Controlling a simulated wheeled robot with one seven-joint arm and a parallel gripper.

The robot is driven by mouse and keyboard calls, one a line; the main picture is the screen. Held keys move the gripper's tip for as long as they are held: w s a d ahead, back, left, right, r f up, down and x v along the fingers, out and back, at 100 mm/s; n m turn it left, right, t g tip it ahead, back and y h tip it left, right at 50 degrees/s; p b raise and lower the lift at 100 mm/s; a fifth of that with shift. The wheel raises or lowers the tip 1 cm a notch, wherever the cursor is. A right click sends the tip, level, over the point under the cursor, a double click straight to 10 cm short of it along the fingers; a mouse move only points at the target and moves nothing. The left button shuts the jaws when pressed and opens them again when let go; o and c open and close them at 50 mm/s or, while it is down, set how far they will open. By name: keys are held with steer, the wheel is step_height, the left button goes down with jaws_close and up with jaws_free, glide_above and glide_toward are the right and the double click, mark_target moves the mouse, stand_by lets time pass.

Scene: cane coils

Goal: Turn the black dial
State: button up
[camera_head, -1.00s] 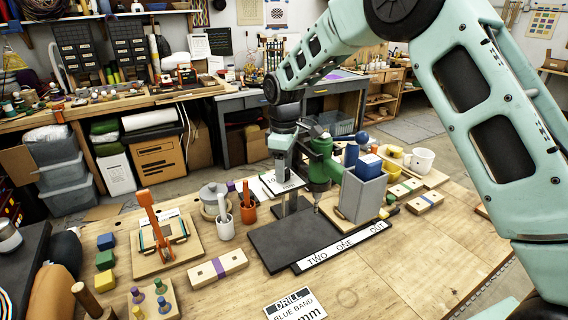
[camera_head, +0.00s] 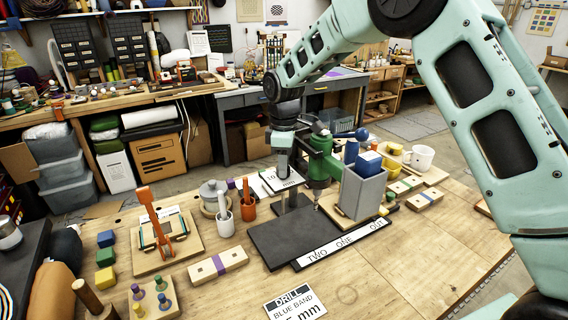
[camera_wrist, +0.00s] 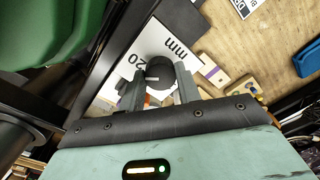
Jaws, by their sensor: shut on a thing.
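The black dial (camera_wrist: 157,68) is a round knob with a short white mark, set on a white plate (camera_wrist: 203,64) marked "20" and "mm" in the wrist view. My gripper (camera_wrist: 160,92) has one finger on each side of the dial and is shut on it. In the head view my gripper (camera_head: 284,172) points down at the white plate (camera_head: 268,182) on the green drill press (camera_head: 322,163). The dial itself is hidden there behind my gripper.
The green drill body stands close to the right of my gripper in the head view, with a grey box (camera_head: 362,197) beside it. The dark drill base (camera_head: 290,236) lies below. A wooden block with a purple band (camera_head: 218,264) and cups (camera_head: 248,212) stand to the left.

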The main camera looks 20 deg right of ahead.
steer(key=n, duration=0.5)
steer(key=shift+r+p, duration=0.1)
steer(key=shift+p, duration=0.25)
steer(key=shift+w+n+p, duration=0.1)
steer(key=shift+n+p, duration=0.45)
steer(key=shift+n, duration=1.95)
steer(key=o, duration=1)
steer(key=shift+c, duration=0.2)
step_height(320, 180, up, 17)
steer(key=b, duration=0.4)
steer(key=shift+r, duration=0.15)
